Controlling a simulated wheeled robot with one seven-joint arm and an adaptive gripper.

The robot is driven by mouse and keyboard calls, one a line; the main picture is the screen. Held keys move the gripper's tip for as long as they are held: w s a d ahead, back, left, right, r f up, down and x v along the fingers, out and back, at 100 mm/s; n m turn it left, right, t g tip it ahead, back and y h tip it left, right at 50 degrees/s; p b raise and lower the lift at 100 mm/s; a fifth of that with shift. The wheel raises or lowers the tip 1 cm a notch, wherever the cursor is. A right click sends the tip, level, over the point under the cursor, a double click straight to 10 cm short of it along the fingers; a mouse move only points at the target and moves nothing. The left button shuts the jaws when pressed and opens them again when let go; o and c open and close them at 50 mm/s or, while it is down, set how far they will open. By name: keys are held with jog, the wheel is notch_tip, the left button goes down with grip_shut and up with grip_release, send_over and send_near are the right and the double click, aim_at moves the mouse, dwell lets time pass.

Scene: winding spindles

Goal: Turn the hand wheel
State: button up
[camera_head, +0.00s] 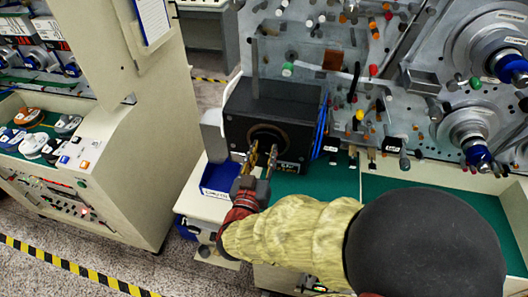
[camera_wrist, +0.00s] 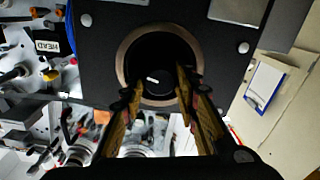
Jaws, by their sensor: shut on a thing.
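The hand wheel (camera_head: 266,137) is a dark round part inside a bronze-brown ring on the front of a black box (camera_head: 295,108). In the wrist view the wheel (camera_wrist: 157,52) is very dark, with a small white mark on it, and its outline is hard to make out. My gripper (camera_head: 262,154) reaches the wheel from the front. In the wrist view its brown fingers (camera_wrist: 157,88) stand apart at the left and right of the lower wheel, shut on it. The exact contact of the fingertips is hidden in the dark.
A blue bin (camera_head: 217,180) stands left of the box. Blue strips (camera_head: 321,128) hang at its right. A panel of spindles and coloured knobs (camera_head: 356,115) rises behind. Green worktop (camera_head: 325,182) is bare at the right. A cream console (camera_head: 110,170) stands at the left.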

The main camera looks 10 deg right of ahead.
jog(key=shift+m, duration=0.3)
jog(key=m+b, duration=0.4)
jog(key=shift+d+f, duration=0.1)
jog(key=shift+f, duration=0.1)
jog(key=m+b, duration=0.6)
jog(key=shift+f, duration=0.1)
jog(key=m+b, duration=0.5)
jog(key=b, duration=0.1)
jog(key=shift+d+b, duration=0.1)
jog(key=shift+b, duration=0.2)
jog(key=m+b, duration=0.3)
jog(key=shift+f+b, duration=0.1)
jog(key=shift+b, duration=0.25)
jog(key=shift+m+b, duration=0.9)
jog(key=shift+m, duration=0.1)
jog(key=o, duration=1)
jog(key=shift+r, duration=0.2)
